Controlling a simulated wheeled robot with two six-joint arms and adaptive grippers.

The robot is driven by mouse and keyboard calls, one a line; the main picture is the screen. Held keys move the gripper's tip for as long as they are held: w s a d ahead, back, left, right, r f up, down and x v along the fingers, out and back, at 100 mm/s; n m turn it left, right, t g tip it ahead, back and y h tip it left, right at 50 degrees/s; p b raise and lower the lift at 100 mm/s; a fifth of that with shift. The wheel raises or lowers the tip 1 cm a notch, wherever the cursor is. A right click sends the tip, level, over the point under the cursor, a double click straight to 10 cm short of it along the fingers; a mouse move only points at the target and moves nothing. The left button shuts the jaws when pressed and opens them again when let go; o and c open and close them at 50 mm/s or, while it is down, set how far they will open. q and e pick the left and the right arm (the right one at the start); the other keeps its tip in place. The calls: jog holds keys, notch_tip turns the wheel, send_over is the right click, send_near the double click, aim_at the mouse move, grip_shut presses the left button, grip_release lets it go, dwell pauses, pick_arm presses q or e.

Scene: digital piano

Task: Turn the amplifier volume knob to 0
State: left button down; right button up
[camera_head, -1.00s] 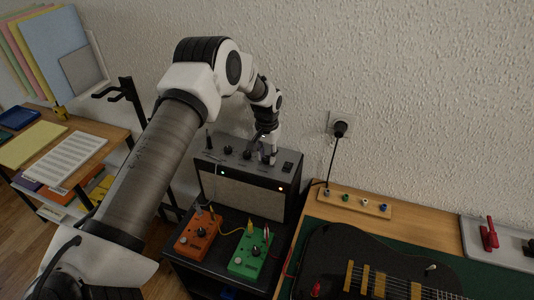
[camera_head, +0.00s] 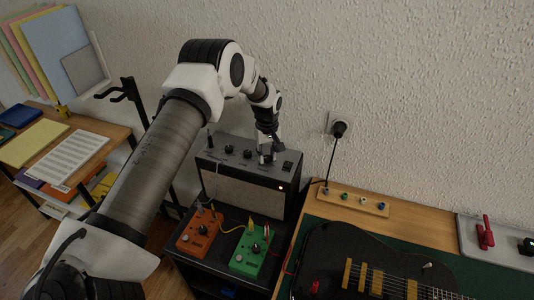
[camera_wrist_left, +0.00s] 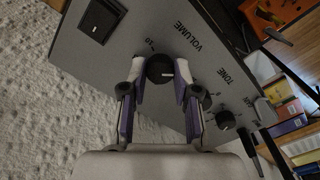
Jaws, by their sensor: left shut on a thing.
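The amplifier (camera_head: 240,190) stands against the wall on a dark stand, with a row of knobs on its grey top panel. My left gripper (camera_head: 267,152) reaches down to the right part of that panel. In the left wrist view, the black volume knob (camera_wrist_left: 160,69) sits between the fingertips of my left gripper (camera_wrist_left: 158,76), beside the word VOLUME. The fingers are shut on the knob. A white mark shows on the knob. The tone knob (camera_wrist_left: 225,119) is apart, at the lower right. The head view hides the volume knob behind the gripper. My right gripper is not in view.
The power switch (camera_wrist_left: 101,19) is near the volume knob. An orange pedal (camera_head: 199,232) and a green pedal (camera_head: 250,250) lie in front of the amplifier. A black guitar (camera_head: 370,265) lies on the table at right. A cable runs to the wall socket (camera_head: 339,125).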

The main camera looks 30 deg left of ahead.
aim_at(267, 158)
pick_arm(q)
jog(key=shift+s+d+f+n, duration=0.1)
jog(key=shift+s+f+n, duration=0.2)
jog(key=shift+n, duration=0.2)
jog(key=c, duration=0.8)
grip_release()
jog(key=shift+w, duration=0.1)
jog(key=shift+c, duration=0.2)
jog(key=shift+w+r, duration=0.1)
jog(key=shift+r, duration=0.1)
jog(key=shift+r, duration=0.25)
notch_tip(267, 158, up, 11)
jog(key=shift+r, duration=0.15)
